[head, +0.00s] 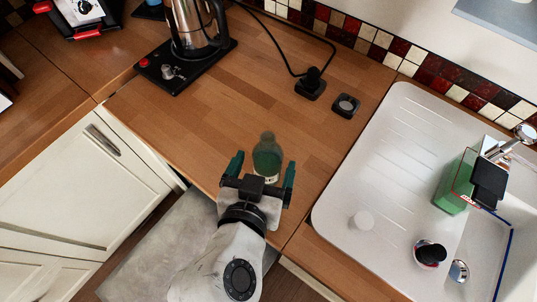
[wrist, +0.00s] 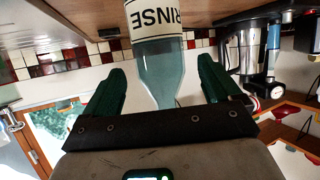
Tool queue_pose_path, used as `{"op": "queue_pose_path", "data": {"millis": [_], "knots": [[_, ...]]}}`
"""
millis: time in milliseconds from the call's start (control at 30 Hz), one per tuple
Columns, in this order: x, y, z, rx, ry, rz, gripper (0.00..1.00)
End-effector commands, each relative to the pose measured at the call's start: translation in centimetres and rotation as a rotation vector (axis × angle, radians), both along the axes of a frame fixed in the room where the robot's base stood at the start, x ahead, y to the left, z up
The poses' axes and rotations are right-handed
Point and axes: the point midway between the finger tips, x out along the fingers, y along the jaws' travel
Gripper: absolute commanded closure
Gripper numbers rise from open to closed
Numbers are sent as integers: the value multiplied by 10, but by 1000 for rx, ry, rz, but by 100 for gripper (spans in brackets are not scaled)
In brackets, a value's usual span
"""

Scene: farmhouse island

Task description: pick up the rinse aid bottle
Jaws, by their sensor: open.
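The rinse aid bottle (head: 267,154) is a translucent dark green bottle standing on the wooden counter near its front edge. In the wrist view the bottle (wrist: 160,65) appears inverted, with a white label reading RINSE. My gripper (head: 262,169) is open at the counter's front edge, with one green finger on each side of the bottle. In the wrist view my gripper (wrist: 162,75) shows a gap between each finger and the bottle. The bottle's lower part is partly hidden behind my gripper in the head view.
A metal coffee maker (head: 190,28) on a black base stands at the back left. Two small black objects (head: 310,85) (head: 346,105) and a cable lie behind the bottle. A white sink (head: 375,160) with a green box (head: 455,185) is at right. The counter around the bottle is clear.

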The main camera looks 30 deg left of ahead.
Motion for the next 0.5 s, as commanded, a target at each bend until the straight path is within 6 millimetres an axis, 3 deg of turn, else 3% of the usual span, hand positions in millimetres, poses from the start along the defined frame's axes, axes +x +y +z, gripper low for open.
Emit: {"op": "queue_pose_path", "data": {"millis": [500], "knots": [[46, 12, -25, 0, 1, 0, 10]]}}
